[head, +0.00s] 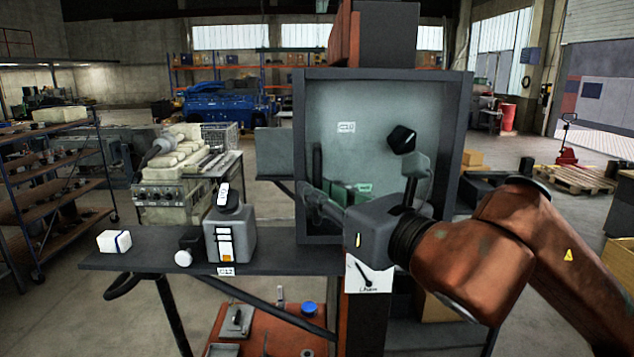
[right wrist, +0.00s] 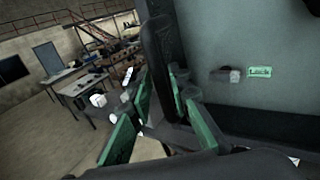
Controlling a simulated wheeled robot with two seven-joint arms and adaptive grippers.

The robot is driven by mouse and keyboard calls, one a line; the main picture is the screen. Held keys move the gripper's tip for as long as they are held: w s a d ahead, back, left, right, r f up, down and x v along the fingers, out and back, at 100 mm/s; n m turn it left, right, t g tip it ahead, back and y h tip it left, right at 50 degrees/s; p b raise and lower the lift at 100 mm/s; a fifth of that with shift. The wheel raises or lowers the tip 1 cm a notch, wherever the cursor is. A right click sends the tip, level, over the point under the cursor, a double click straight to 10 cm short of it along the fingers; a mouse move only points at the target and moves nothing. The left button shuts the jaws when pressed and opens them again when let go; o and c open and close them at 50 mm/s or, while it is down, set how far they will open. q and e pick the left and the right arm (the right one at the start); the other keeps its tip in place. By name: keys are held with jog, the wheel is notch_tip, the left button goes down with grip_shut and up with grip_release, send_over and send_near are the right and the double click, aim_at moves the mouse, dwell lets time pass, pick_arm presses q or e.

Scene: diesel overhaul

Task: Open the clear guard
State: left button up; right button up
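The clear guard (head: 375,105) is a framed see-through panel on the front of a grey cabinet, and it looks closed. Its black upright handle (head: 317,165) is near the guard's left edge; it also shows large in the right wrist view (right wrist: 162,45). My right gripper (head: 318,200) is at the handle's lower part. In the right wrist view its green-padded fingers (right wrist: 165,112) are spread, with the handle's lower end between or just in front of them. I cannot tell whether they touch it. My left gripper is not in view.
A red cart (head: 262,335) with small parts stands below. A grey side panel (head: 274,153) juts left of the guard.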

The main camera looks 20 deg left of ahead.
jog(key=shift+w+a, duration=0.3)
jog(key=shift+w, duration=0.05)
jog(key=shift+c, duration=0.3)
grip_shut()
